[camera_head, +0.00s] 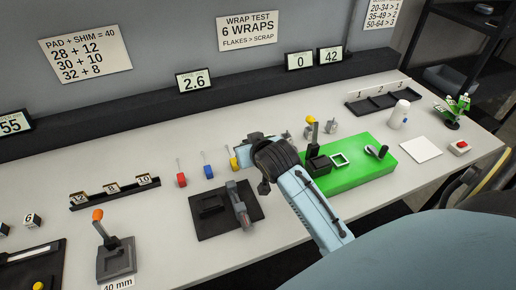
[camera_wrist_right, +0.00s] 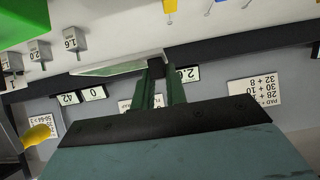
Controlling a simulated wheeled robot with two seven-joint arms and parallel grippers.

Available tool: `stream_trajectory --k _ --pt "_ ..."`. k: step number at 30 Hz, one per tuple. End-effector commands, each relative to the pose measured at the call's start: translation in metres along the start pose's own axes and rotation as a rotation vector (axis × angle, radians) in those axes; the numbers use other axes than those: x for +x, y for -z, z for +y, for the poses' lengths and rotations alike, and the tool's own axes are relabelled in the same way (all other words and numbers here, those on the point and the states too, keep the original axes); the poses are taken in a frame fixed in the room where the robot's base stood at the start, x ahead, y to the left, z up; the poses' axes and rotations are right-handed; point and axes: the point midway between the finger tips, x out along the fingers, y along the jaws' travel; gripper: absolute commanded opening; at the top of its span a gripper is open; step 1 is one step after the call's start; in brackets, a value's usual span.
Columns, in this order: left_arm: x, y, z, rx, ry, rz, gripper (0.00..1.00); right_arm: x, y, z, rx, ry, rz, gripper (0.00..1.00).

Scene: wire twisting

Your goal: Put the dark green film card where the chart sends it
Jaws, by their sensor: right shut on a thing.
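My right gripper (camera_wrist_right: 157,68) is shut on a thin flat card (camera_wrist_right: 115,66) in the right wrist view. In the head view my right wrist hides the fingertips and card. The chart (camera_head: 383,18) at the top right reads 20-34 > 1, 35-49 > 2, 50-64 > 3. A black tray (camera_head: 384,101) has compartments marked 1, 2, 3. Displays read 0 (camera_head: 299,61) and 42 (camera_head: 330,54). My left gripper is not in view.
A white bottle (camera_head: 399,115) stands before the tray. The green board (camera_head: 374,172) with fixtures lies beside my right arm.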

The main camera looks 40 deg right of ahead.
Motion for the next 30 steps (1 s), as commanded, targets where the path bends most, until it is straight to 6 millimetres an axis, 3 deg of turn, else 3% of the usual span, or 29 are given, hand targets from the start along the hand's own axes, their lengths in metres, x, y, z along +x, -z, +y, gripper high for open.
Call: stream_trajectory --k 3,9,21,30 --pt "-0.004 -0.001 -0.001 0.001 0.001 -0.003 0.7 0.011 -0.014 0.009 0.008 -0.018 -0.009 0.0" --pt "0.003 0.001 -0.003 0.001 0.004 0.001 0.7 0.033 -0.047 0.01 0.007 -0.018 -0.007 0.0" --pt "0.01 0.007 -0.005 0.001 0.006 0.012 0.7 0.059 -0.085 0.009 0.008 -0.017 -0.006 0.0" --pt "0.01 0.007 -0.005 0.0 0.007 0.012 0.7 0.061 -0.088 0.009 0.008 -0.016 -0.004 0.0"
